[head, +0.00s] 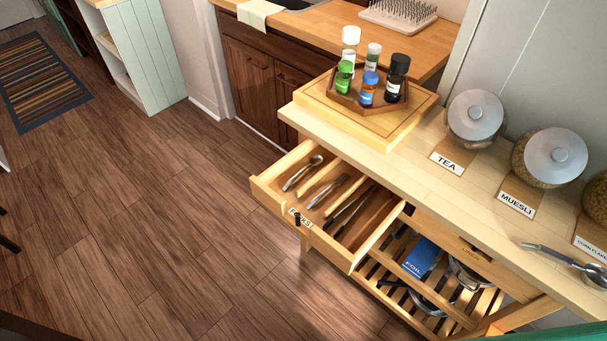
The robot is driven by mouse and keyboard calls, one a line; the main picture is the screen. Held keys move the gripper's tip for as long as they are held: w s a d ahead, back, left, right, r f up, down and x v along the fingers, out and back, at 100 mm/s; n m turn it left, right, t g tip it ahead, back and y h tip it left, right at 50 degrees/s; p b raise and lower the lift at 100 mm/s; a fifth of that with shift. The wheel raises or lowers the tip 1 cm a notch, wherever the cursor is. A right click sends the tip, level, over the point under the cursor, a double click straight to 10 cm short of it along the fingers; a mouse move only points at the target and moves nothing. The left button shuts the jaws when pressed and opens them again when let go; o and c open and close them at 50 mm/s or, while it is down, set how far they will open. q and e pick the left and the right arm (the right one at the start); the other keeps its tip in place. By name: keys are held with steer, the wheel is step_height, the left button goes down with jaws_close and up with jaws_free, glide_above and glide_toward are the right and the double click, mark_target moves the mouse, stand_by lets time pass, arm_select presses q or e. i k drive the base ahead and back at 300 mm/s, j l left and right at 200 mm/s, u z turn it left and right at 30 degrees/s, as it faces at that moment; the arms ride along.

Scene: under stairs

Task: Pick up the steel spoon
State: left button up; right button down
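A steel spoon (302,173) lies in the left compartment of the open drawer (357,256), its bowl toward the back. Other cutlery lies in the drawer's compartments: a utensil with a pale metal end (327,190) in the middle and several dark-handled pieces (352,209) to the right. A second shiny metal utensil (566,260) lies on the worktop at the right, with a rounded end near the picture's edge; I cannot tell its exact kind. Neither of my grippers is in view.
On the worktop stand a board (330,106) with a tray of several bottles, and jars labelled TEA (475,118) and MUESLI (549,157). Below, a slatted shelf holds a blue foil box (422,257) and metal pans. The wooden floor (150,220) left of the drawer is clear.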

mark_target(316, 161)
steer(key=z, duration=0.7)
steer(key=i+j+z, duration=0.1)
steer(key=j+z, duration=0.6)
steer(key=z, duration=0.2)
steer(key=j+z, duration=0.85)
steer(key=l, duration=0.1)
